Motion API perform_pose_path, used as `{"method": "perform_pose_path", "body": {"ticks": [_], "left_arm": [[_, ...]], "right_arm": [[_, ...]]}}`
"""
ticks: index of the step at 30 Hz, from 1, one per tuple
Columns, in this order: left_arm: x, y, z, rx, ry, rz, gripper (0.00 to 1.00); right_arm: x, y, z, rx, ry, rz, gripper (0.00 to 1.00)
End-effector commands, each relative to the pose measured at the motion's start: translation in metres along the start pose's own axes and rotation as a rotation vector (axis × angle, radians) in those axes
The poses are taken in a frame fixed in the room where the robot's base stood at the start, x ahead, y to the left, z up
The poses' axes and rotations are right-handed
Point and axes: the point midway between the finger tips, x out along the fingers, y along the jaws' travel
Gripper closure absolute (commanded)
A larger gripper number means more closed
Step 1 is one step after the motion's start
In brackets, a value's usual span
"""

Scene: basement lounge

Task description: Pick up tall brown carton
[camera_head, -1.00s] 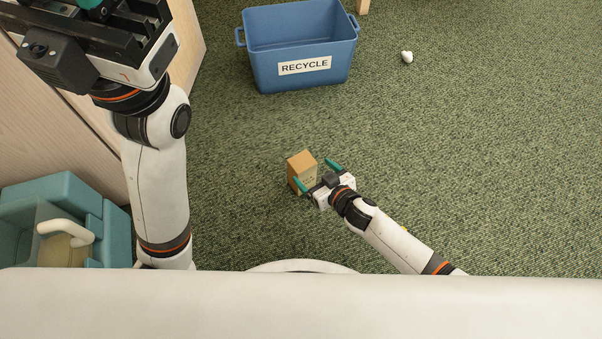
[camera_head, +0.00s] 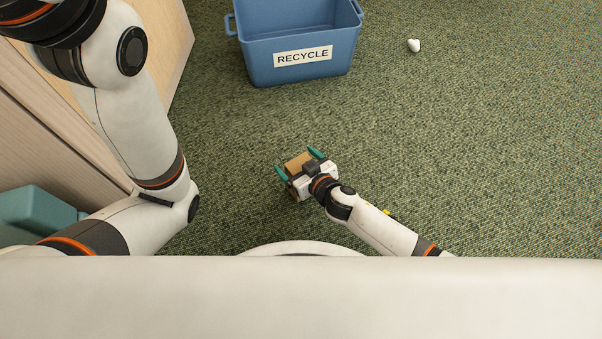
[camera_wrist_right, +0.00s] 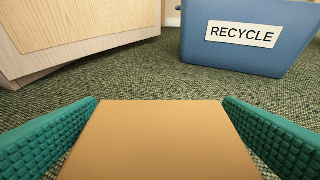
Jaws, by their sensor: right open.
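The tall brown carton (camera_head: 297,163) stands upright on the green carpet, with its lower part mostly hidden behind my right gripper in the head view. My right gripper (camera_head: 296,162) is open, with its teal fingers on either side of the carton.
A blue recycle bin (camera_head: 300,57) stands beyond the carton. A small white object (camera_head: 414,46) lies on the carpet to its right. A wooden cabinet (camera_wrist_right: 75,30) and a teal container (camera_head: 38,207) are at the left. The carpet around the carton is clear.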

Motion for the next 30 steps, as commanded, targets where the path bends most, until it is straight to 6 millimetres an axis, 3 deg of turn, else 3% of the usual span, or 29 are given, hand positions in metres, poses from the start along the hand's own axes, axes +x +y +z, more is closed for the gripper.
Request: {"method": "perform_pose_path", "body": {"ticks": [4,15,27,30], "left_arm": [[0.001,0.000,0.000,0.000,0.000,0.000,0.64],[0.000,0.000,0.000,0.000,0.000,0.000,0.64],[0.006,0.002,-0.001,-0.001,-0.007,0.002,0.64],[-0.004,0.005,-0.014,-0.005,0.045,0.017,0.64]], "right_arm": [[0.000,0.000,0.001,0.000,0.000,0.000,0.13],[0.000,0.000,0.001,0.000,0.000,0.000,0.70],[-0.004,-0.001,0.009,0.000,-0.001,0.000,0.70],[-0.008,0.000,0.019,0.000,-0.001,0.000,0.70]]}}
